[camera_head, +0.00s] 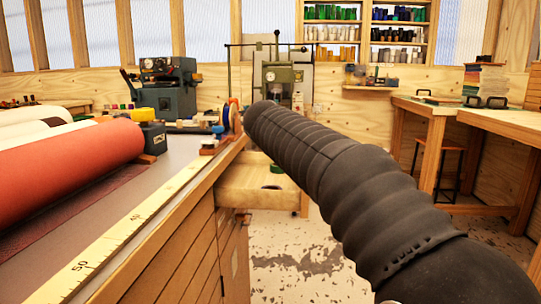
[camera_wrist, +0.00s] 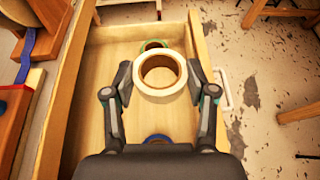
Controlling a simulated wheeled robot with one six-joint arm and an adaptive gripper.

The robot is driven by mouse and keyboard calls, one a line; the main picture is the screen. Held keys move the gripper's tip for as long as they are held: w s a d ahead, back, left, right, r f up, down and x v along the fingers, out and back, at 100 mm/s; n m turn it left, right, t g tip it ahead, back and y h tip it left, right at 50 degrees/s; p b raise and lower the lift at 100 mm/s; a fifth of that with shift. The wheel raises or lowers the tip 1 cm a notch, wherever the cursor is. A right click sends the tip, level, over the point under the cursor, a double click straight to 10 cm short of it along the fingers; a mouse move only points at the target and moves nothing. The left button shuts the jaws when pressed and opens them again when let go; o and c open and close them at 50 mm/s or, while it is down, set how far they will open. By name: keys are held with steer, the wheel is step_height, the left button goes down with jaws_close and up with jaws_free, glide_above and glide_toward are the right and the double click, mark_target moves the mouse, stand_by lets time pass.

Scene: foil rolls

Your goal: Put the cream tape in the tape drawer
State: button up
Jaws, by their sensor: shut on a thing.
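In the wrist view my gripper (camera_wrist: 160,80) is shut on the cream tape (camera_wrist: 181,87), a pale ring with a brown core. The tape is held over the open tape drawer (camera_wrist: 98,100), a light wooden box. Inside the drawer a green roll (camera_wrist: 152,45) shows partly behind the tape, and a blue roll (camera_wrist: 158,138) shows partly above my gripper's body. In the head view the drawer (camera_head: 250,190) stands pulled out from the bench. My arm hides my gripper and the cream tape there.
The bench (camera_head: 190,208) runs along the left, with a red roll (camera_head: 70,160), a yellow ruler (camera_head: 120,232) and a grey machine (camera_head: 168,88) on it. Wooden tables (camera_head: 505,120) stand at the right. The floor (camera_head: 300,265) between is clear.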

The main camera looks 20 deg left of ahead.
steer(key=shift+m+h, duration=0.3)
steer(key=f+b, duration=0.3)
steer(key=w+a+f+b, duration=0.1)
steer(key=f+b, duration=0.1)
steer(key=f, duration=0.1)
steer(key=f+b, duration=0.3)
steer(key=shift+w+a+f+b, duration=0.15)
steer(key=shift+w+a+b, duration=0.05)
steer(key=shift+w+b, duration=0.1)
